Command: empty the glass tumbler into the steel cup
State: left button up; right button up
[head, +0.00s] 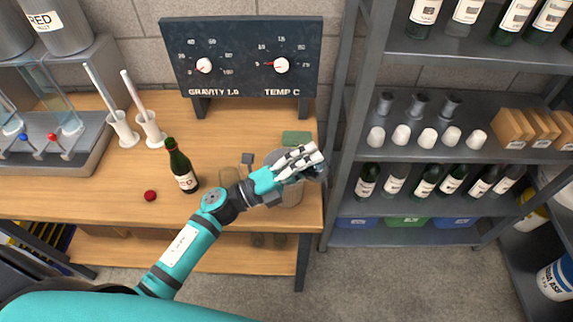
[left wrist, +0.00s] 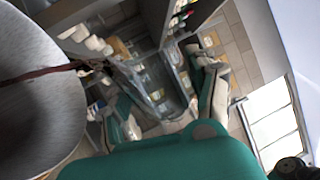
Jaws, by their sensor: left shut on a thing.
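My left gripper (head: 308,164) is over the right end of the wooden bench, shut on the glass tumbler (head: 319,172), which is mostly hidden by the fingers. The steel cup (head: 292,194) stands below and partly behind the gripper. In the left wrist view the clear tumbler (left wrist: 160,85) is tilted between the two teal and white fingers (left wrist: 165,100). The wide grey steel cup (left wrist: 40,115) fills the left side. A thin dark red stream (left wrist: 45,72) runs across the cup's mouth from the tumbler's side. The liquid level in the cup is not clear.
A dark green bottle (head: 182,168), a red ball (head: 150,195) and a green block (head: 297,138) are on the bench (head: 100,190). A gauge board (head: 243,62) stands behind. A grey shelf rack (head: 345,130) with bottles is close to the gripper's right.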

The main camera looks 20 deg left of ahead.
pick_arm(q)
jog(key=shift+f+n, duration=0.1)
jog(key=shift+n, duration=0.3)
jog(key=shift+a+n+t, duration=0.1)
jog(key=shift+n+t, duration=0.2)
